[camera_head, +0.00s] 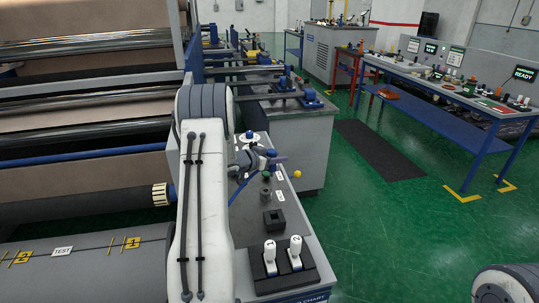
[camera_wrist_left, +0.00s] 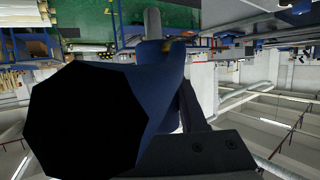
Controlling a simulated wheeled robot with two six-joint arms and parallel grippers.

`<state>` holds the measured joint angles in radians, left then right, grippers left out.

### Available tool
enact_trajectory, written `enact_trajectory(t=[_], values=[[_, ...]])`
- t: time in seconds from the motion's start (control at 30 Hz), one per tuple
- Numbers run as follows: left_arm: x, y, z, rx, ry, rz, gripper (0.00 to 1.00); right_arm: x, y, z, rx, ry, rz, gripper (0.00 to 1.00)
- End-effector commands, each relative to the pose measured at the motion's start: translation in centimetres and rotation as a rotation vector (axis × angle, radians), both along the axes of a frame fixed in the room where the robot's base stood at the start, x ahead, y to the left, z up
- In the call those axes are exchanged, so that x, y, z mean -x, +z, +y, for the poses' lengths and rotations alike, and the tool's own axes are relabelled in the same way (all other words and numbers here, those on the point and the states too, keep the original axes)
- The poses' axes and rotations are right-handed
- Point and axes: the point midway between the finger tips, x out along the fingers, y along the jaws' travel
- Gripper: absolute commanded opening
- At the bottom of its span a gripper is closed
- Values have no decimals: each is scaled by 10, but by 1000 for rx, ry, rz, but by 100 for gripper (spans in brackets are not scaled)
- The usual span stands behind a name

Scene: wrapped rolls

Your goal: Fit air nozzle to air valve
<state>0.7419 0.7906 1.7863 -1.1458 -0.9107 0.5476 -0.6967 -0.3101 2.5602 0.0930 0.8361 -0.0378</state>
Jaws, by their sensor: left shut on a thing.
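My left gripper (camera_head: 268,160) is beyond my white forearm, over the grey bench top, and is shut on the air nozzle. In the left wrist view the blue nozzle (camera_wrist_left: 165,65) fills the middle, with a black end face close to the camera and a grey tip pointing to the picture's top. I cannot pick out the air valve for certain. My right gripper is out of view.
The grey bench (camera_head: 243,232) carries a black square socket (camera_head: 274,220), two white numbered switches (camera_head: 283,255) and a yellow knob (camera_head: 297,174). Large rollers (camera_head: 85,205) fill the left.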

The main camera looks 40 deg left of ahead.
Motion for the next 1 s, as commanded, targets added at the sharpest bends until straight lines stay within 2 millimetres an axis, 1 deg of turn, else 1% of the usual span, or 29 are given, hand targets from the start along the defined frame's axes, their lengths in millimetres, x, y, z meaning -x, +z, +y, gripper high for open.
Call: enact_trajectory(t=[0.03, 0.13, 0.47, 0.63, 0.87, 1.0], values=[[4, 3, 9, -2, 8, -2, 0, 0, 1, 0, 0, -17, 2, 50], [7, 5, 16, -1, 15, -2, 0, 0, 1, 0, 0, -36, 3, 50], [8, 6, 17, -1, 15, -2, 0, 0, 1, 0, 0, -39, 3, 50], [11, 6, 17, -6, 15, 0, 0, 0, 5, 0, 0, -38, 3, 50], [11, -12, 17, -7, 15, 0, 0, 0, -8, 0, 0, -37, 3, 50], [11, -26, 17, -7, 14, 0, 0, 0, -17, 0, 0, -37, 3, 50]])
